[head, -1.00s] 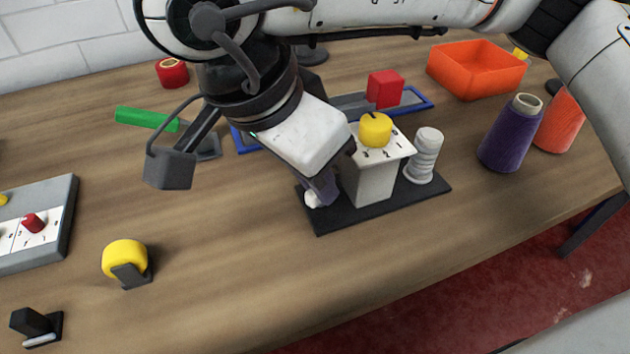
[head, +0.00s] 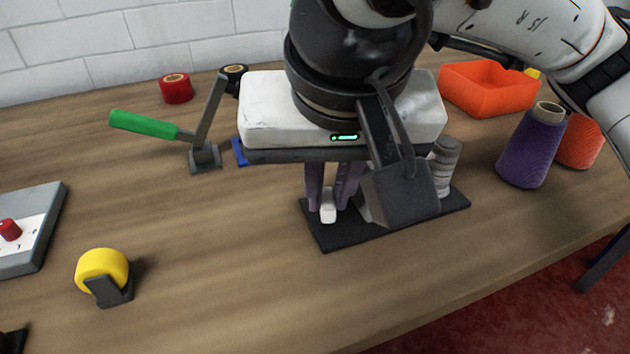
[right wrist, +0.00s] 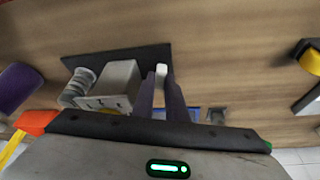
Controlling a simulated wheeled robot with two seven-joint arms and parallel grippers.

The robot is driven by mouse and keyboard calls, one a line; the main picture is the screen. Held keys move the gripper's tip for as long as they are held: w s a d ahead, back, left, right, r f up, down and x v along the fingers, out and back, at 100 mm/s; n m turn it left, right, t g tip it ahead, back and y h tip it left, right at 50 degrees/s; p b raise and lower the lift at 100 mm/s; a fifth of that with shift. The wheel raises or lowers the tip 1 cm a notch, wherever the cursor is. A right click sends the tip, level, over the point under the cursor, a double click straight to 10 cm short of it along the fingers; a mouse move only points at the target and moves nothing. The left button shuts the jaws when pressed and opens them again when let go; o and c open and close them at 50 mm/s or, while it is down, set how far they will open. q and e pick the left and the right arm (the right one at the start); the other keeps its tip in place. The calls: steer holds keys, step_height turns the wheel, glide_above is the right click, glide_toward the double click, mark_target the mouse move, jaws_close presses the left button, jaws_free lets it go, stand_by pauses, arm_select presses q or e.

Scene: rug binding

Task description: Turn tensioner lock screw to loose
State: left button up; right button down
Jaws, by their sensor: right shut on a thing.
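The small white lock screw (head: 328,212) stands near the front left of a black base plate (head: 320,240). My right gripper (head: 329,198) points straight down from above, its two purple fingers shut on the screw. The right wrist view also shows the white screw (right wrist: 161,69) between the fingertips (right wrist: 161,78). A pale box with number markings (right wrist: 117,80) stands on the plate beside the fingers, mostly hidden by my gripper in the head view. A ribbed white spool (head: 447,160) stands at the plate's right. My left gripper is not in view.
A lever with a green handle (head: 143,124) stands left of the gripper. A yellow roll (head: 102,268) in a black holder is front left. A purple cone (head: 531,150) and an orange tray (head: 487,90) are on the right. The table between roll and plate is clear.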

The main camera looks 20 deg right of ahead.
steer(key=shift+n+y, duration=0.3)
steer(key=shift+n, duration=0.3)
steer(key=shift+b, duration=0.3)
steer(key=shift+n, duration=0.3)
steer(key=c, duration=1.8)
jaws_free()
steer(key=shift+o, duration=0.2)
